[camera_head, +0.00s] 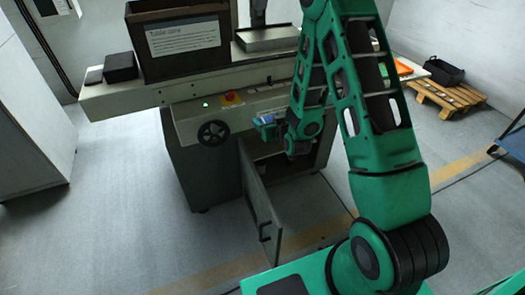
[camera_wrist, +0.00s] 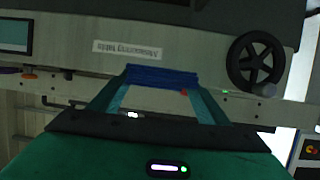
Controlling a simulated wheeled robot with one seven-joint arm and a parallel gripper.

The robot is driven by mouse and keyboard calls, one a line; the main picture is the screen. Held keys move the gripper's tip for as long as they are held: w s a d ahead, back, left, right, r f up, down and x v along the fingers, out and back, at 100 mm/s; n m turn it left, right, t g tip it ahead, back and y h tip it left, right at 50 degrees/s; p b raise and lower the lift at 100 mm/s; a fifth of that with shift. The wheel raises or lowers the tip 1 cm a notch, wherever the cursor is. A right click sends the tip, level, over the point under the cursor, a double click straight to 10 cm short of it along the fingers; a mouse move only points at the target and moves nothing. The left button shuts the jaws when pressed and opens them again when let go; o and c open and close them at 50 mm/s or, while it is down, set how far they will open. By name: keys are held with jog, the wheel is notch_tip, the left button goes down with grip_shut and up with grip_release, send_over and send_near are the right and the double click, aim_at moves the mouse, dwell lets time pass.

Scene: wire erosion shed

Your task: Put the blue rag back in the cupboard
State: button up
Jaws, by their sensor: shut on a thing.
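The blue rag (camera_wrist: 162,76) is a folded strip between the fingertips of my gripper (camera_wrist: 160,86) in the wrist view. My gripper is shut on it. In the head view my gripper (camera_head: 268,126) is small, in front of the machine and just above the cupboard opening, with a bit of blue at its tip. The cupboard (camera_head: 205,178) is the grey base under the machine. Its door (camera_head: 262,205) stands open towards me. The dark inside is partly hidden by my arm.
A black handwheel (camera_head: 213,132) and a red emergency button (camera_head: 231,98) are on the machine front, left of my gripper. A sign-bearing box (camera_head: 182,40) stands on the machine top. A pallet with a black crate (camera_head: 444,72) is at right. Floor to the left is clear.

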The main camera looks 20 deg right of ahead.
jog(key=shift+s+a+f, duration=0.15)
jog(key=shift+s+f, duration=0.05)
jog(key=shift+f, duration=0.15)
